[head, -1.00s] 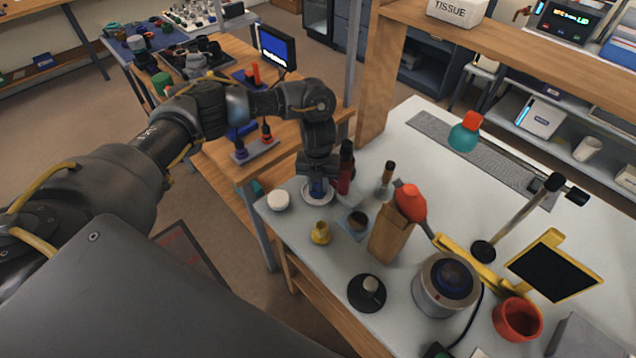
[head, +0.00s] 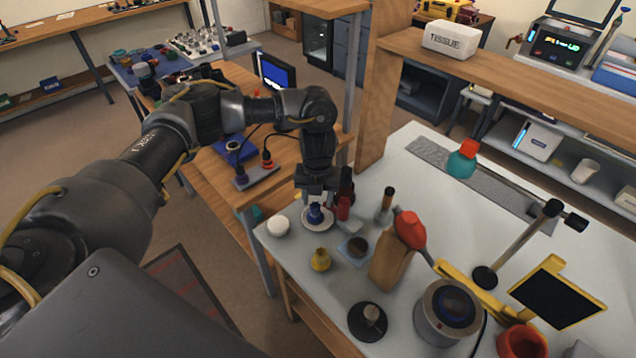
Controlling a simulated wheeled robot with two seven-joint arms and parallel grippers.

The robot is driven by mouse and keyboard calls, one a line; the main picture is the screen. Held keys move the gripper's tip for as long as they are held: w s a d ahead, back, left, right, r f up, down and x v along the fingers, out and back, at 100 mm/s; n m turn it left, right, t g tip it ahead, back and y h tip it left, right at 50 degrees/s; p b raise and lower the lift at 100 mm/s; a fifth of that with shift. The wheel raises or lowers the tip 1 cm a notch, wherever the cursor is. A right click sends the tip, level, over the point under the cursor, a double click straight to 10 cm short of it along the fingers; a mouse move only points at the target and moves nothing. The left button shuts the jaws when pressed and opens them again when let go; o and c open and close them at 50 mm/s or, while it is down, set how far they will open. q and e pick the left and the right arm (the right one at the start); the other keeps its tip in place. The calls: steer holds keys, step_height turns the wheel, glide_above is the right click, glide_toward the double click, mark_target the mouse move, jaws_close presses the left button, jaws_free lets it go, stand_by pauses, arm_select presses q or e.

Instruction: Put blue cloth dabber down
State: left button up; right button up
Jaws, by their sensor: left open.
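The blue cloth dabber (head: 315,213) stands on a small white dish (head: 318,224) near the left corner of the pale workbench. My left gripper (head: 316,200) is open just above and around the top of the dabber, pointing down. A gap shows between the fingers and the dabber's body, though the fingers partly hide its top. My right gripper is not in view.
A dark red bottle (head: 344,207), a white round pot (head: 278,226) and a yellow piece (head: 320,259) stand close around the dish. A wooden block with a red bulb (head: 410,228), a black knob base (head: 368,321) and a magnifier stand are further right.

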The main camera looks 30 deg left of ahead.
mark_target(318, 206)
arm_select(q)
step_height(318, 206, up, 7)
stand_by(0.3)
steer(key=shift+d, duration=0.1)
stand_by(0.4)
